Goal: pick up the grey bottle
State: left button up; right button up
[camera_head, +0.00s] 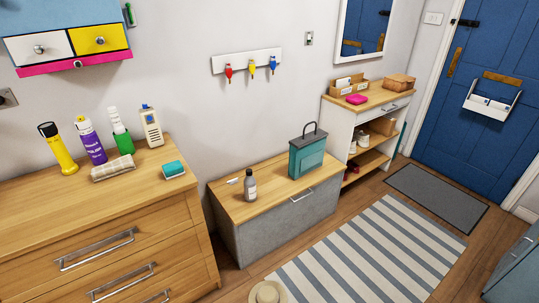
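The grey bottle (250,188) stands upright on the wooden top of a low grey bench cabinet (281,218), near its left end. It has a dark cap and a pale label on its front. A small pale item (233,181) lies just to its left on the same top. A teal lantern-like box with a dark handle (307,152) stands to its right, apart from it. Neither of my grippers shows in the head view.
A wooden dresser (80,218) at left holds a yellow torch (59,149), a purple spray can (91,141) and other items. A shelf unit (368,112) stands beyond the bench. A striped rug (372,249) covers open floor; a straw hat (268,292) lies at the front.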

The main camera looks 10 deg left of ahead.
aim_at(250, 194)
jog(key=i, duration=0.9)
jog(key=z, duration=1.2)
jog(key=i, duration=1.9)
jog(key=u, duration=2.15)
